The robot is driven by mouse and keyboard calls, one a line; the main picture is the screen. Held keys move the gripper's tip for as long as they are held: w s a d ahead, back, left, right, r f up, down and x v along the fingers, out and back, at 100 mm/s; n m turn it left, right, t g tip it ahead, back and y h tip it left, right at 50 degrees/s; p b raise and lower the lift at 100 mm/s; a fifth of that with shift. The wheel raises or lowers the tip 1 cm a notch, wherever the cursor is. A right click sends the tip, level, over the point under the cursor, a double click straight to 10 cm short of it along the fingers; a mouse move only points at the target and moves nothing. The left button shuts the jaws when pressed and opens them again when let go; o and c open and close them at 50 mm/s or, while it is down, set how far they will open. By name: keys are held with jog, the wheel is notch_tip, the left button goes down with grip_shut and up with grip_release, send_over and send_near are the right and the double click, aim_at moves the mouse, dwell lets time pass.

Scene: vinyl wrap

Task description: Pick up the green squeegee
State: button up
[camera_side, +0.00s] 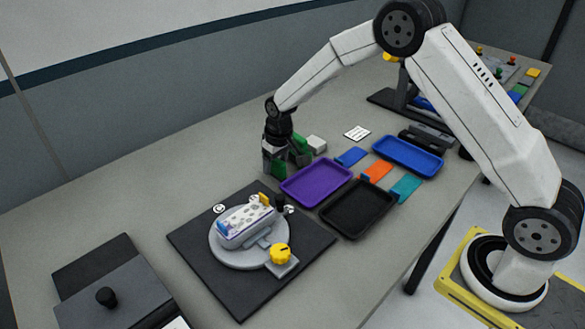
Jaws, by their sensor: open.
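My gripper (287,160) is open and points down near the table, left of this row and behind the purple tray, well apart from the teal-green piece. Green patches show at its fingers; I cannot tell whether they belong to the fingers or to something between or behind them.
A purple tray (316,180), a black tray (357,207) and a blue tray (408,155) surround the row. A white block (317,143) stands close to my gripper. A turntable (224,253) with a wrapped item (245,226) and yellow knob (280,253) sits on a dark mat (199,270).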

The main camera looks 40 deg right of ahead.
jog(key=shift+w+f, duration=0.15)
jog(key=shift+f, duration=0.9)
grip_shut()
